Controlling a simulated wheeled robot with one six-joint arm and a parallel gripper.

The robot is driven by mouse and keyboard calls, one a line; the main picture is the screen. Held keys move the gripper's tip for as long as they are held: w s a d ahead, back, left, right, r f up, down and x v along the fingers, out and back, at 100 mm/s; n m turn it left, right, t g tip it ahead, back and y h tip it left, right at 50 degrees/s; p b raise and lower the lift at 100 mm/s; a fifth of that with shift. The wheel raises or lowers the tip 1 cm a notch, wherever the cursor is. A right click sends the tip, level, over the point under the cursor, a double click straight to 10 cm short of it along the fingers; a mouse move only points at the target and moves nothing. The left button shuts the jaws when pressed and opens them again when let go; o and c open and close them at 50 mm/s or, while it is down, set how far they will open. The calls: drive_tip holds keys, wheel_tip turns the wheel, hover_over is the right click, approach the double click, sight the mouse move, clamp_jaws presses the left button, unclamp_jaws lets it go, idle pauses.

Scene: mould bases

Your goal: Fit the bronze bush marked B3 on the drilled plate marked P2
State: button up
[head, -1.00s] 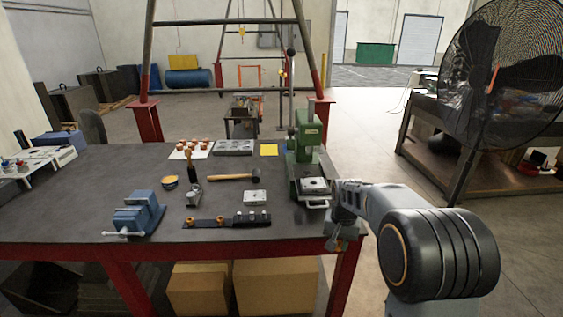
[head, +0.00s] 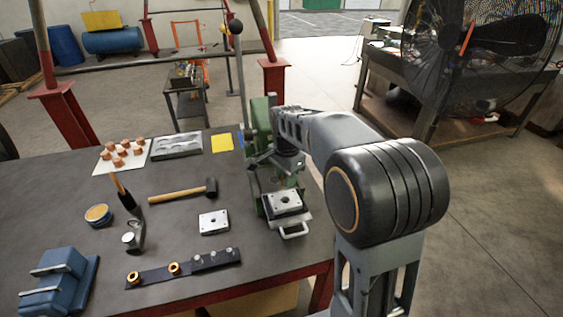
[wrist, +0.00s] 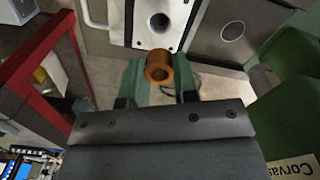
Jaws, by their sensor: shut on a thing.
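My gripper (wrist: 160,85) is shut on a bronze bush (wrist: 158,66), whose open bore shows between the two green fingers in the wrist view. A pale drilled plate (wrist: 155,20) with a dark hole lies just beyond the bush there; the bush appears apart from it. In the head view this plate (head: 284,203) sits on the green press's bed, with my gripper (head: 288,172) above it, its fingers partly hidden by my arm. A second drilled plate (head: 213,222) lies on the table. No B3 or P2 mark is readable.
The green press (head: 262,125) stands close to my gripper, its body at the right in the wrist view. A black rail (head: 200,264) holds two bronze bushes and several pale pins. A mallet (head: 180,193), a blue vice (head: 55,285) and a white card with copper pieces (head: 112,168) lie further left.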

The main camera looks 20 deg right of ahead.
sight(286, 195)
wheel_tip(286, 195, down, 6)
drive_tip(key=b, duration=0.5)
drive_tip(key=shift+f+b, duration=0.5)
drive_tip(key=shift+f, duration=0.3)
idle(2.1)
drive_tip(key=o, duration=1)
drive_tip(key=shift+f, duration=0.1)
drive_tip(key=shift+s, duration=0.1)
